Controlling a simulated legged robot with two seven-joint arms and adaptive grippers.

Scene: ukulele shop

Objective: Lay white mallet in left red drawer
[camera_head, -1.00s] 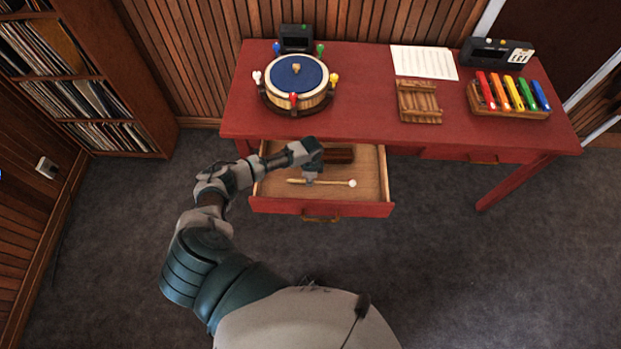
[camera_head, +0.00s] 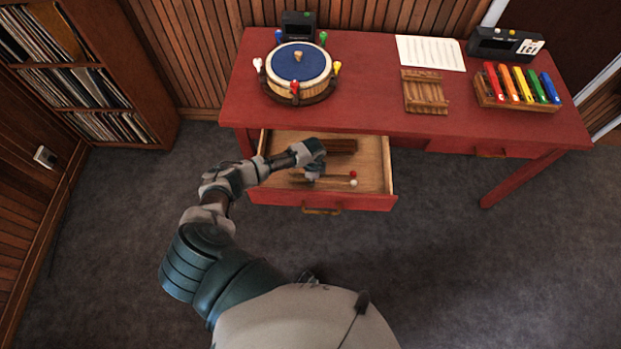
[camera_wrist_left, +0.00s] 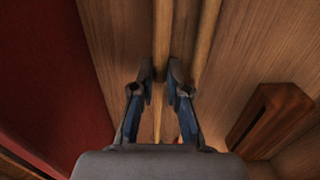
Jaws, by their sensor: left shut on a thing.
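The left red drawer (camera_head: 377,184) is pulled open under the table. My left gripper (camera_head: 311,180) is inside it, pointing down. The white mallet (camera_head: 353,183) lies crosswise low in the drawer, its white head to the right. In the left wrist view its pale stick (camera_wrist_left: 161,45) runs between the fingertips (camera_wrist_left: 160,75), which are shut on it. A red-headed mallet (camera_head: 353,174) lies close beside it, farther from the drawer front; its stick (camera_wrist_left: 205,40) passes just beyond one finger. I cannot tell whether the white mallet touches the drawer floor. My right gripper is not in view.
A brown wooden block (camera_head: 341,147) lies at the back of the drawer. On the red table (camera_head: 370,95) stand a blue-topped drum (camera_head: 298,65), a paper sheet (camera_head: 431,53), a slatted wooden piece (camera_head: 425,92) and a coloured bar instrument (camera_head: 520,88). The drawer's right part has room.

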